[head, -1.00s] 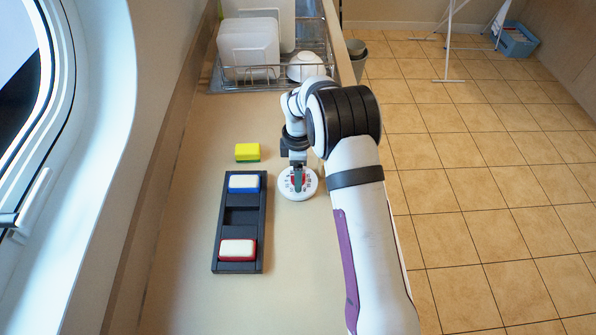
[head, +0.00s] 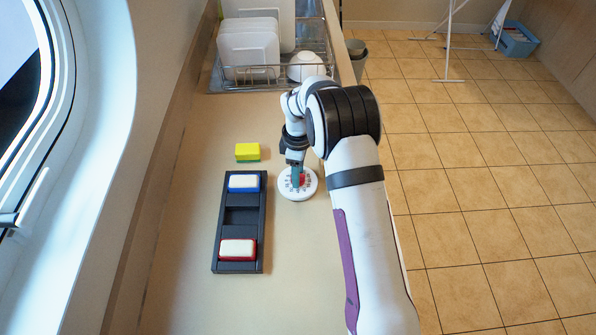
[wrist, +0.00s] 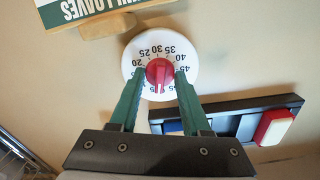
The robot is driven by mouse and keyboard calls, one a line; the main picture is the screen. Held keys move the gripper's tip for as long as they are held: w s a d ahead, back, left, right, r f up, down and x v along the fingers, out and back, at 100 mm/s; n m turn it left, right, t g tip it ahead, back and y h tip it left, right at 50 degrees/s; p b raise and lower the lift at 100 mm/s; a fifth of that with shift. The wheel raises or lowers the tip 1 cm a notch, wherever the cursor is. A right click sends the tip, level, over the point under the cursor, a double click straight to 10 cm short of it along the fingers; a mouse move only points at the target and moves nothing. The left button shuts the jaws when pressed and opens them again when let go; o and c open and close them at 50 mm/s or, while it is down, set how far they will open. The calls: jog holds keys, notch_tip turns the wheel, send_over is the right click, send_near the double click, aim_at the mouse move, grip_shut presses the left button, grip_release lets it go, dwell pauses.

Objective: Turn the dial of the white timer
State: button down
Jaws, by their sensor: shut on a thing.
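The white timer (head: 308,190) lies flat on the counter, a round white disc with black numbers around its face. It also shows in the wrist view (wrist: 135,58). Its red dial (wrist: 160,71) sits in the middle of the face. My gripper (wrist: 160,77) is over the timer, with one green finger on each side of the red dial, shut on it. In the head view my gripper (head: 297,180) points down at the timer and hides part of its face and dial.
Left of the timer is a black tray (head: 240,218) holding a blue-and-white block (head: 244,182) and a red-and-white block (head: 238,249). A yellow-green sponge (head: 247,151) lies behind the tray. A dish rack (head: 262,75) stands farther back. A sign (wrist: 75,10) on a wooden base shows beside the timer.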

jog(key=m, duration=0.4)
jog(key=shift+m, duration=0.3)
jog(key=m, duration=2)
jog(key=shift+m, duration=0.4)
jog(key=m, duration=0.4)
jog(key=shift+m, duration=0.3)
jog(key=m, duration=0.4)
jog(key=shift+m, duration=2.5)
